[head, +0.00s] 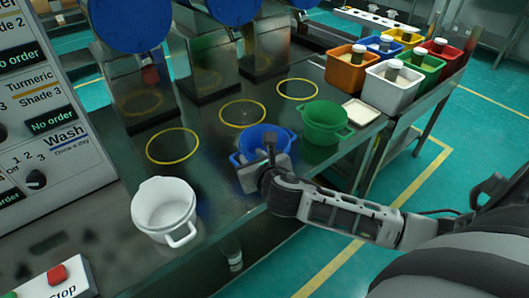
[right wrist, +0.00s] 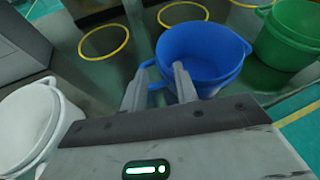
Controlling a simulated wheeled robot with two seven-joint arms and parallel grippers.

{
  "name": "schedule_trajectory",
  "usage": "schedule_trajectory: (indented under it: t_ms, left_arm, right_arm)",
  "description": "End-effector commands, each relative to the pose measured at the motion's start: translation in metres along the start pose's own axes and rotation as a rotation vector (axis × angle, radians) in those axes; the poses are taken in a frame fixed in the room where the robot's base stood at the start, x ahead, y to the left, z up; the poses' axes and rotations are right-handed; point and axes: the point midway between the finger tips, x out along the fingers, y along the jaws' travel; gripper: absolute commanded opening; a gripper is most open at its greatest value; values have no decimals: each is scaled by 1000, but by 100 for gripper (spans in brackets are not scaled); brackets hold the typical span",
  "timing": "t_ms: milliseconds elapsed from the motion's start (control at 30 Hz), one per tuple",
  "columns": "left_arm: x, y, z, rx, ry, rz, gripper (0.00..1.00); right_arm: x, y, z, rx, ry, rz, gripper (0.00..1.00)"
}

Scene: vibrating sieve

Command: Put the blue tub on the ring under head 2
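The blue tub (head: 257,135) stands on the dark bench near its front edge, partly hidden by my right gripper (head: 268,160). The right wrist view shows the tub (right wrist: 205,50) upright, its side handle (right wrist: 155,87) toward me. My right gripper (right wrist: 158,88) is open there, its two fingers apart around the handle. Yellow rings lie on the bench: a left ring (head: 172,146), a middle ring (head: 242,113) and a right ring (head: 298,88), all empty. Blue sieve heads stand behind them; no head numbers are readable. My left gripper is not in view.
A white tub (head: 164,207) stands left of the blue one and a green tub (head: 325,122) close on its right. A white tray (head: 360,112) and several coloured bins stand at the right. A control panel (head: 40,110) is at the left.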

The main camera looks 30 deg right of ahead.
Motion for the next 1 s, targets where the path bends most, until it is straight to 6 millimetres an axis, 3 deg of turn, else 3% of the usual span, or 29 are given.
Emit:
schedule_trajectory:
  t_ms: [100, 333, 600, 900, 1000]
  left_arm:
    - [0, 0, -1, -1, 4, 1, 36]
    - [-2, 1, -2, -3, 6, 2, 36]
    - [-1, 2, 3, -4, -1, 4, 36]
    - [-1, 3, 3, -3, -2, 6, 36]
    - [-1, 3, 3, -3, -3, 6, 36]
  right_arm:
    - [17, 0, 0, 1, -1, -1, 30]
    - [33, 0, 1, 3, -1, -1, 30]
    - [71, 1, 1, 2, 0, 1, 30]
    - [76, 1, 1, 1, 1, 2, 30]
    - [75, 1, 1, 1, 1, 2, 2]
